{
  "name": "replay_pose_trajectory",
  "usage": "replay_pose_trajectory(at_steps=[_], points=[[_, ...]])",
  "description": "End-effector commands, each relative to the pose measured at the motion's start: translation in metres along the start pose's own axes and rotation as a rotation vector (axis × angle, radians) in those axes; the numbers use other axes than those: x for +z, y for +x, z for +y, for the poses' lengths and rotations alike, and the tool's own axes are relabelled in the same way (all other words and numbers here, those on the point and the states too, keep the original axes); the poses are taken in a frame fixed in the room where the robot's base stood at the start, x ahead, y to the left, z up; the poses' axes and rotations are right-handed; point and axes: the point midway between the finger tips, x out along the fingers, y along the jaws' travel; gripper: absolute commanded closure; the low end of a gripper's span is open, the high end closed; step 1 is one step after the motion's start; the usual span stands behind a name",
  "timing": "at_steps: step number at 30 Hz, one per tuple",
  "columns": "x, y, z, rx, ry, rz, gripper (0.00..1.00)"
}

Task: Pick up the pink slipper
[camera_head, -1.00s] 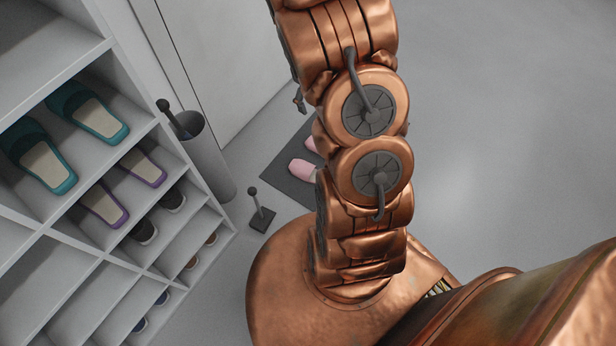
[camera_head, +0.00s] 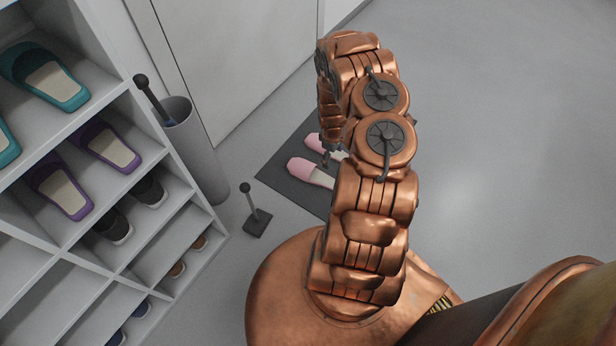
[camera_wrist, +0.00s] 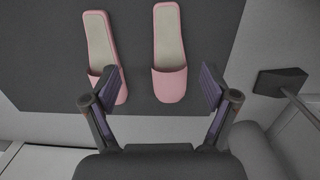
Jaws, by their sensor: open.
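Two pink slippers with pale insoles lie side by side on a dark mat (camera_head: 278,167). In the wrist view the left slipper (camera_wrist: 98,40) is partly covered by my left finger, and the right slipper (camera_wrist: 169,60) lies between and beyond the fingertips.
A shelf (camera_head: 165,235) with teal, purple and dark shoes stands at the left. A grey cylinder bin (camera_head: 200,160) holding a dark-handled item and a small stand with an upright rod (camera_head: 257,222) are between shelf and mat. The floor at right is clear.

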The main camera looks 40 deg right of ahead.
Motion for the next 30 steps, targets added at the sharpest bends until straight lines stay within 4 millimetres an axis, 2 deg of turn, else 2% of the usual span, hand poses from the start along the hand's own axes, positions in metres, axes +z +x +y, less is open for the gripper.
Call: replay_pose_trajectory(at_steps=[1,3,7,18,26,30], points=[[0.001,0.028,-0.003,-0.009,-0.007,0.010,0.15],[-0.001,0.049,-0.007,-0.015,-0.017,0.026,0.15],[-0.003,0.075,-0.009,-0.016,-0.030,0.051,0.15],[-0.005,0.108,-0.013,-0.021,-0.038,0.062,0.15],[-0.006,0.119,-0.013,-0.020,-0.038,0.061,0.15],[-0.008,0.132,-0.013,-0.020,-0.038,0.061,0.15]])
